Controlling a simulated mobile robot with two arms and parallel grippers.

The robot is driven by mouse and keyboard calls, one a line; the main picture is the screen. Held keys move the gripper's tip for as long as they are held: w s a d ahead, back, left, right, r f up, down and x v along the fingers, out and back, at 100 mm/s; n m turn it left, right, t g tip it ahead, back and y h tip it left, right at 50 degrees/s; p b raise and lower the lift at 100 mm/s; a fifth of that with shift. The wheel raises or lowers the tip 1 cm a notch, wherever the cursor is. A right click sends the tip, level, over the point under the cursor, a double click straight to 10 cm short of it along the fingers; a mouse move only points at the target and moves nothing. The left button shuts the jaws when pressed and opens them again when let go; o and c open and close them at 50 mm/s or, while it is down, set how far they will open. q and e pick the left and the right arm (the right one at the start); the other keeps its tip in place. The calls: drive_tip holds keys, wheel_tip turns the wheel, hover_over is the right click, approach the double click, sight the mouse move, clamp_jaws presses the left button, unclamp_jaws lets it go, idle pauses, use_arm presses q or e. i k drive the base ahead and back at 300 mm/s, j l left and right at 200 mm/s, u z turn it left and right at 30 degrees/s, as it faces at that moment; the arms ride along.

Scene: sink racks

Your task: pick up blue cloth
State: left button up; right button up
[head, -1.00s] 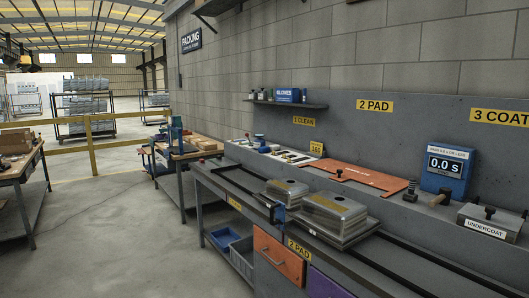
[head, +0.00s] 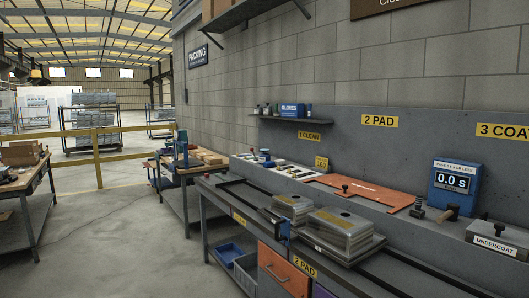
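I cannot make out a blue cloth for certain in the head view. A small blue item (head: 284,229) is at the front edge of the long grey bench (head: 217,189), beside the metal sinks; it is too small to tell what it is. Neither of my grippers is in view.
Two metal box-like pieces (head: 340,232) stand on the bench, with an orange board (head: 365,191) behind them. A blue timer box (head: 449,187) reads 0.0 s. A blue bin (head: 229,252) sits below the bench. A worktable (head: 22,182) is at left; the floor (head: 110,230) between is clear.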

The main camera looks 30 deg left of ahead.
sight(270, 164)
drive_tip(key=i+j+u, duration=1.4)
drive_tip(key=i, duration=0.4)
drive_tip(key=i+u, duration=0.25)
drive_tip(key=i, duration=0.4)
drive_tip(key=i+j+z, duration=0.1)
drive_tip(key=i+z, duration=0.35)
drive_tip(key=i+j+z, duration=0.25)
drive_tip(key=i+z, duration=0.2)
drive_tip(key=i+j+z, duration=0.4)
